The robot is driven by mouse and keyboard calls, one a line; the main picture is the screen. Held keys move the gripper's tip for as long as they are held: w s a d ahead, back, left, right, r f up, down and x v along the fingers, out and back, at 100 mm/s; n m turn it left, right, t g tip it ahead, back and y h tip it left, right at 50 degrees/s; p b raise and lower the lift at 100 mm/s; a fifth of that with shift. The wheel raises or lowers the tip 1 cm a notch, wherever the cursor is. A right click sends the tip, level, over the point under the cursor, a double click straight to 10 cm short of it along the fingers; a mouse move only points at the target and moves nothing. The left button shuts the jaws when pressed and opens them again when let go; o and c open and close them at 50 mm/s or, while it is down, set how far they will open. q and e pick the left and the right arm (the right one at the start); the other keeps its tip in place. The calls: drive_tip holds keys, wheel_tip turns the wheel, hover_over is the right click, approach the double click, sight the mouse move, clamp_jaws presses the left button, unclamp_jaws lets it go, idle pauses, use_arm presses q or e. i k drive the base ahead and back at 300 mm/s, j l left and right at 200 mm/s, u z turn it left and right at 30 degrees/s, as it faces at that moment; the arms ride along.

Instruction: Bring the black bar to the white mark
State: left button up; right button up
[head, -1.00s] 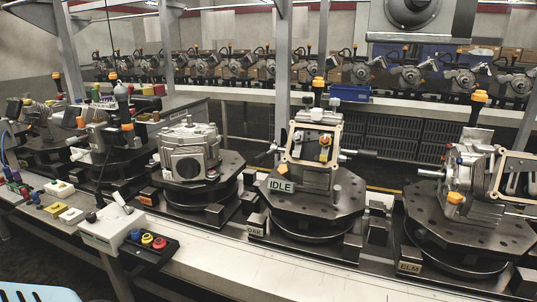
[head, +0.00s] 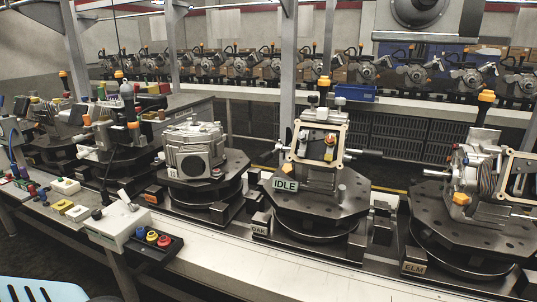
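Neither of my grippers shows in the head view. I cannot single out the black bar with certainty; many dark parts sit on the fixtures. I cannot make out a white mark either. The middle fixture (head: 320,200) is a dark octagonal plate carrying a pale frame (head: 343,150) and a green-white IDLE sign (head: 285,184). A grey gearbox housing (head: 192,152) sits on the fixture to its left. The right fixture (head: 470,225), labelled ELM (head: 414,268), carries a metal assembly with a tilted frame, cut off by the picture edge.
A pale conveyor ledge (head: 290,277) runs along the front. A control box (head: 117,226) with a coloured-button panel (head: 152,240) stands at the left front. A light blue slotted object (head: 40,290) is at the bottom left. A blue bin (head: 355,92) and more fixtures stand behind.

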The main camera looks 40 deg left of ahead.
sight(261, 160)
drive_tip(key=i+j+u, duration=0.15)
drive_tip(key=j, duration=0.25)
drive_tip(key=j+u, duration=0.15)
drive_tip(key=j, duration=0.25)
drive_tip(key=i+j+u, duration=0.15)
drive_tip(key=j, duration=0.25)
drive_tip(key=i+j+u, duration=0.15)
drive_tip(key=j, duration=0.25)
drive_tip(key=i+j+u, duration=0.15)
drive_tip(key=j, duration=0.2)
drive_tip(key=i+j+u, duration=0.15)
drive_tip(key=j, duration=0.2)
